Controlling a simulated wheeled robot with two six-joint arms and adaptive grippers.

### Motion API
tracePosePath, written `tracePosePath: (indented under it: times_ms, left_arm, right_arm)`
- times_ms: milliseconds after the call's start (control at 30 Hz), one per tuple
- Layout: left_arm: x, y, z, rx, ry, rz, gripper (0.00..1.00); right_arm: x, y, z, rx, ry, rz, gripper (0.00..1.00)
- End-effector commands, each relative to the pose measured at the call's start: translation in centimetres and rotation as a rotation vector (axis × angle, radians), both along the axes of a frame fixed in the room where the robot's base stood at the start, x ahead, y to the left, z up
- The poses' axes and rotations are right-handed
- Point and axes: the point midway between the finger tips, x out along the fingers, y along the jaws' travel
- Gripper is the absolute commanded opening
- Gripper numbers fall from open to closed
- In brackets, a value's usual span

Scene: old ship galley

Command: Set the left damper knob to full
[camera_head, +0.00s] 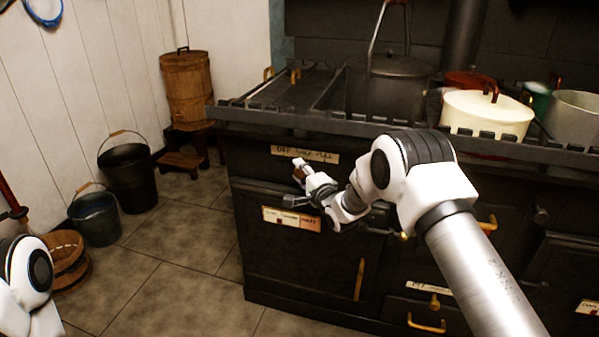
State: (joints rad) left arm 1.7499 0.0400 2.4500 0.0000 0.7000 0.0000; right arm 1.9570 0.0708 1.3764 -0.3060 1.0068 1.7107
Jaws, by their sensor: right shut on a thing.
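The left damper knob is at the upper left of the black stove front, under a brass label plate (305,153) that seems to read "OFF", "HALF" and "FULL". My right gripper (300,168) is at the knob, just below the left part of the plate, and is shut on it. The fingers hide most of the knob, so I cannot tell its exact setting. My right arm reaches in from the lower right across the stove front. Part of my left arm shows at the lower left edge; its gripper is out of view.
The stove's rail (390,128) juts out above my right gripper. A dark pot (388,90) and a cream pot (485,115) stand on top. Two buckets, a dark one (128,175) and a smaller one (95,218), stand left on the tiled floor (180,265), which is clear before the stove.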

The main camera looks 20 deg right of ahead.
Motion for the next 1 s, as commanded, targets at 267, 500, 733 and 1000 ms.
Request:
tracePosePath:
  times_ms: [267,500,733,1000]
  left_arm:
    - [0.0,0.0,1.7,0.000,0.000,0.000,0.40]
    - [0.0,0.0,1.7,0.000,0.000,0.000,0.40]
    - [0.0,0.0,1.7,0.000,0.000,0.000,0.40]
    - [0.0,0.0,1.7,0.000,0.000,0.000,0.40]
  right_arm:
    - [-2.8,-4.3,0.1,0.001,0.004,-0.005,0.00]
    - [-3.5,-5.2,-0.1,0.001,0.002,-0.003,0.00]
    - [-3.5,-5.2,-0.1,0.001,0.002,-0.003,0.61]
    - [-3.5,-5.1,0.0,0.001,0.002,-0.001,0.61]
